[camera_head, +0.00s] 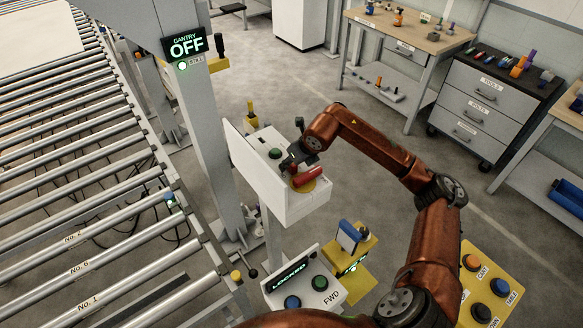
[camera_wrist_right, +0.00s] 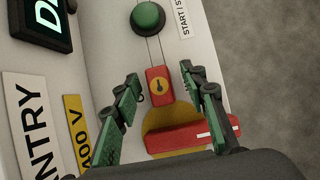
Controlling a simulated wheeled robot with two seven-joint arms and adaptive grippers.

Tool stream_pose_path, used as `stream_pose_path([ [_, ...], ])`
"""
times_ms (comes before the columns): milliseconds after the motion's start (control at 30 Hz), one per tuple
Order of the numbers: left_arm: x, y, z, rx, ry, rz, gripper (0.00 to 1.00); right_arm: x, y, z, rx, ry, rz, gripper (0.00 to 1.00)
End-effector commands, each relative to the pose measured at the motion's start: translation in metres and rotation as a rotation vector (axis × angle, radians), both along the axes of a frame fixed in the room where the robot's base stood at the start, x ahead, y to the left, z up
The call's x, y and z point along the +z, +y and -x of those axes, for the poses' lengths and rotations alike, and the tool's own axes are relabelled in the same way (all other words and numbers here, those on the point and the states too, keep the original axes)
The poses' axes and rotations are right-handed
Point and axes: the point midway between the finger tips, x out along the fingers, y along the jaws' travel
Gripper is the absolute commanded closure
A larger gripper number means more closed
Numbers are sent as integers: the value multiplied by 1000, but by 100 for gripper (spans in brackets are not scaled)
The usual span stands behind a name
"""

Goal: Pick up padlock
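The padlock (camera_wrist_right: 158,85) has a small red body with a yellow round mark and a thin grey shackle running up toward a green button. In the right wrist view it lies against the white control box, just above the red switch handle (camera_wrist_right: 190,138). My right gripper (camera_wrist_right: 161,75) is open, with one green-padded finger on each side of the padlock and gaps between. In the head view my right gripper (camera_head: 297,156) is over the control box (camera_head: 265,185); the padlock cannot be made out there. My left gripper is not in view.
The red handle sits on a yellow disc (camera_wrist_right: 158,118) close below the padlock. The green button (camera_wrist_right: 147,17) is above it. A post with a "GANTRY OFF" display (camera_head: 187,46) and a roller conveyor (camera_head: 80,190) stand left. A "LOCKED" panel (camera_head: 300,285) is in front.

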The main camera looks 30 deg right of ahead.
Motion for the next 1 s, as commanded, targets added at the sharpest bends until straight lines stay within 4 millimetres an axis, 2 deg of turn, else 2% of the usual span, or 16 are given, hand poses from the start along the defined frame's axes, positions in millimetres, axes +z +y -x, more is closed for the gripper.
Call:
stream_pose_path([
  [133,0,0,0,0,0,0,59,0,0,0,0,0,0,62],
  [667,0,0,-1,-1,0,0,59,0,0,0,0,0,0,99],
  [1000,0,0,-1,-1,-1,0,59,1,0,0,0,-1,0,100],
])
